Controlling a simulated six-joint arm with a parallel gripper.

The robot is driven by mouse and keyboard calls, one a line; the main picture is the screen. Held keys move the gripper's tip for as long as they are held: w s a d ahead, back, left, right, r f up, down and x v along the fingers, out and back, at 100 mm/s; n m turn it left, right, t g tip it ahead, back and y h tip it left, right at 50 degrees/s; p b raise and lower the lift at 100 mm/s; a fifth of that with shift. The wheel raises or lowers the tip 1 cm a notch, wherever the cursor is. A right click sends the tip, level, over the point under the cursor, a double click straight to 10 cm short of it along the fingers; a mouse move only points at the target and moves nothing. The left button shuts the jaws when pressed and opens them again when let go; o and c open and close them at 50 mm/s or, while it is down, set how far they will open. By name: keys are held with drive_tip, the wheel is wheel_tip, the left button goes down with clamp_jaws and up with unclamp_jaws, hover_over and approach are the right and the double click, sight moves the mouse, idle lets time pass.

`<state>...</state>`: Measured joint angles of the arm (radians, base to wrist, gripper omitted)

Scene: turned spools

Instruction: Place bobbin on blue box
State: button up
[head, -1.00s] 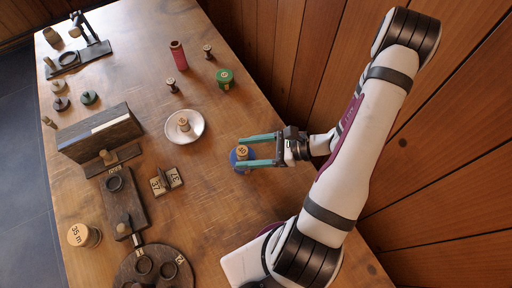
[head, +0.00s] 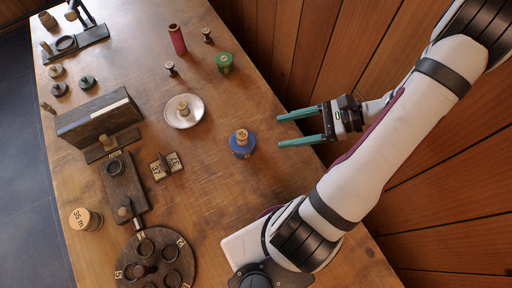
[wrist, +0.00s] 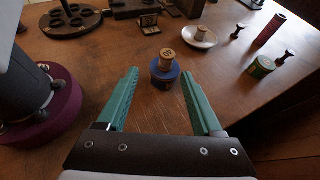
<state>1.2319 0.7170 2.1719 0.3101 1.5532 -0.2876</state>
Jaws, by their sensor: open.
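A wooden bobbin (head: 241,135) with a marked top stands upright on the round blue box (head: 243,149), right of the table's middle. In the wrist view the bobbin (wrist: 167,58) rests on top of the blue box (wrist: 165,75), ahead of and between the finger lines. My gripper (head: 279,129) has two teal fingers, open and empty, to the right of the box and apart from it. Another bobbin (head: 183,108) stands in a white dish (head: 197,117).
A green round box (head: 224,65), a red spool (head: 177,40) and small dark spools (head: 170,69) stand at the back. A dark wooden rack (head: 98,125) and a round holder (head: 190,245) are at the left and front. Bare tabletop surrounds the blue box.

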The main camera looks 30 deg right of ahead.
drive_tip(key=s+a+r+n+g+h, duration=0.3)
drive_tip(key=a+r+n+h, duration=0.1)
drive_tip(key=a+n, duration=0.3)
drive_tip(key=s+a+r+n+g+h, duration=0.3)
drive_tip(key=a+r+n, duration=0.4)
drive_tip(key=n, duration=0.4)
drive_tip(key=s+a+h, duration=0.1)
drive_tip(key=h, duration=0.1)
drive_tip(key=shift+s+a+h, duration=0.25)
drive_tip(key=shift+a+h, duration=0.05)
